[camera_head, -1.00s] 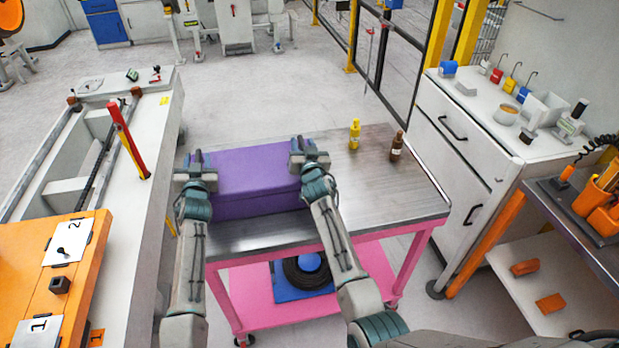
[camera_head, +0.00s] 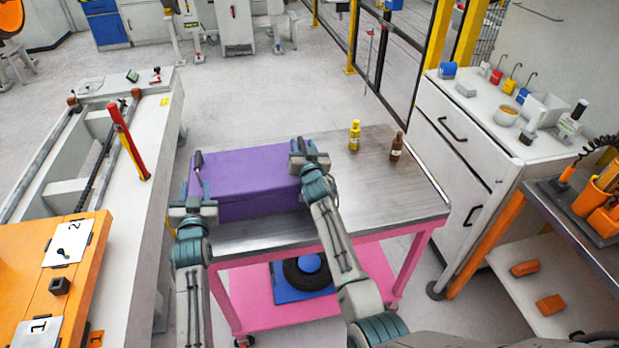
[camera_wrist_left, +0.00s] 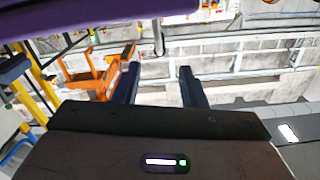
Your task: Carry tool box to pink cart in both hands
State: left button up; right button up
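The purple tool box (camera_head: 250,178) rests on the metal top of the pink cart (camera_head: 375,196), at its left end. A dark handle (camera_head: 198,162) shows at the box's left end. My left gripper (camera_head: 193,205) is beside the near left corner of the box, apart from that handle. In the left wrist view its two fingers (camera_wrist_left: 158,85) are apart with nothing between them, and the purple box (camera_wrist_left: 110,12) fills the top edge. My right gripper (camera_head: 308,155) is at the right end of the box; its fingertips and the right handle are hidden.
A yellow bottle (camera_head: 354,136) and a brown bottle (camera_head: 396,147) stand on the cart's far right part. A white gantry bench (camera_head: 140,205) lies left, close to the cart. A white drawer cabinet (camera_head: 455,150) stands right. The cart's right half is mostly clear.

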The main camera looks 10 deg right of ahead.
jog(key=shift+s, duration=0.1)
pick_arm(q)
jog(key=shift+s, duration=0.3)
pick_arm(e)
jog(key=s, duration=1.1)
jog(key=shift+s, duration=0.4)
